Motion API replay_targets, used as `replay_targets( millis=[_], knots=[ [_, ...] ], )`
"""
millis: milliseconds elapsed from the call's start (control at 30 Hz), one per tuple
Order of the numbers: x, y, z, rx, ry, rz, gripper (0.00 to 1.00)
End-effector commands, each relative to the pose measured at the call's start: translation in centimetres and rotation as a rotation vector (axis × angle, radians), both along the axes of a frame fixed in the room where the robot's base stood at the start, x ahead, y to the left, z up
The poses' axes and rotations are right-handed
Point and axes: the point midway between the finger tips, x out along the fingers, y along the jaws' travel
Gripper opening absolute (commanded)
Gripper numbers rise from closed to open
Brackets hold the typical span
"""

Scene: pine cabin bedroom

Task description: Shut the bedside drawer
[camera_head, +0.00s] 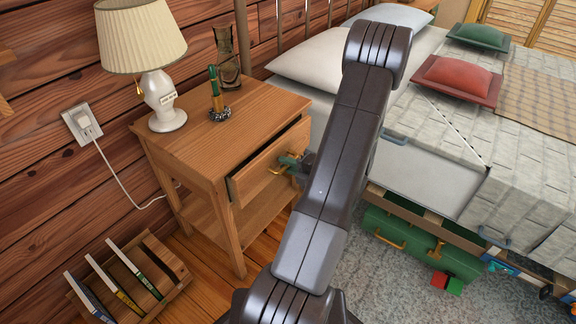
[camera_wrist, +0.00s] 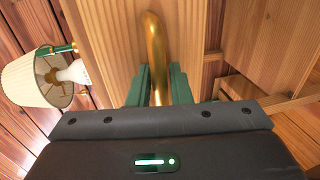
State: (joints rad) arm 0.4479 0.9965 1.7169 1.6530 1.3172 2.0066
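The wooden bedside table (camera_head: 185,138) stands against the plank wall at the left. Its drawer (camera_head: 245,183) is partly open, with the front standing out from the table. A brass handle is on the drawer front; it shows large in the wrist view (camera_wrist: 155,45). My gripper (camera_head: 287,168) is at this handle, and its green fingers (camera_wrist: 159,85) lie on either side of the brass bar, close against it. The drawer front also fills the middle of the wrist view. My arm hides part of the space right of the drawer.
A lamp (camera_head: 147,55), a small pen holder (camera_head: 219,113) and a dark vase (camera_head: 228,60) stand on the tabletop. A book rack (camera_head: 130,275) is on the floor at lower left. The bed (camera_head: 430,130) is close on the right, with a green case (camera_head: 400,235) beneath.

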Motion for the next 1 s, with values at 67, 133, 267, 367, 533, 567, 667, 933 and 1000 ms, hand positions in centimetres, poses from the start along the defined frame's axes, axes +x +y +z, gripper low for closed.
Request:
replay_targets(
  millis=[67, 133, 267, 367, 533, 567, 667, 933, 1000],
  knots=[
    [0.0, 0.0, 0.0, 0.000, 0.000, 0.000, 0.08],
    [0.0, 0.0, 0.0, 0.000, 0.000, 0.000, 0.00],
    [0.0, 0.0, 0.0, 0.000, 0.000, 0.000, 0.00],
    [0.1, 0.2, 0.0, 0.000, 0.000, 0.001, 0.00],
    [1.2, 1.7, 0.3, 0.000, -0.002, 0.004, 0.00],
    [1.5, 2.1, 0.3, 0.000, -0.001, 0.005, 0.00],
    [2.2, 3.2, 0.2, 0.000, 0.000, 0.005, 0.00],
    [2.6, 3.5, 0.0, 0.001, -0.002, 0.000, 0.00],
    [2.6, 3.5, 0.0, 0.001, -0.002, -0.001, 0.18]
  ],
)
